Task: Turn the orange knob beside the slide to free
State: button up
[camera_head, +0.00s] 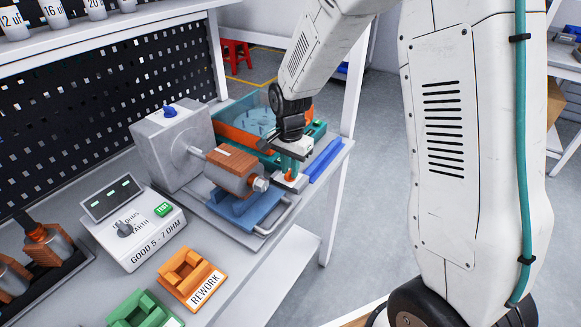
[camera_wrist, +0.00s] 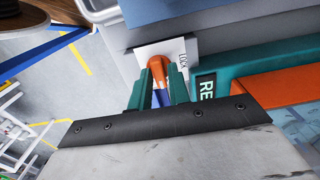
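The orange knob (camera_head: 290,176) sits on a small pale plate at the right end of the blue slide (camera_head: 231,208). In the wrist view the knob (camera_wrist: 158,68) stands on a white plate with the word LOCK (camera_wrist: 183,53) at its right. My gripper (camera_head: 289,165) comes down on the knob from above. In the wrist view its teal fingers (camera_wrist: 160,90) lie close on both sides of the knob, with little gap showing. The slide carries a copper-wound part (camera_head: 234,172) beside the grey machine (camera_head: 172,148). The knob's base is partly hidden.
A teal and orange bin (camera_head: 262,122) stands behind the slide; it borders the gripper at right in the wrist view. A blue bar (camera_head: 325,160) lies at the bench edge. A tester box (camera_head: 135,232) and an orange REWORK holder (camera_head: 190,277) are nearer. Floor right of the bench is clear.

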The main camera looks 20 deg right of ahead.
jog(key=shift+o, duration=0.8)
notch_tip(320, 180, up, 8)
jog(key=shift+f, duration=0.1)
jog(key=shift+s+n, duration=0.25)
jog(key=shift+n, duration=0.35)
jog(key=s+d+r+n, duration=0.1)
jog(key=s+r+n, duration=0.2)
jog(key=s, duration=0.6)
jog(key=s+d+r+n+t, duration=0.1)
jog(key=s+r+n, duration=0.2)
jog(key=s, duration=0.7)
jog(key=s+d+r+n, duration=0.1)
jog(key=s+r+n, duration=0.3)
jog(key=s+r, duration=0.3)
jog(key=s, duration=0.3)
jog(key=shift+s, duration=0.15)
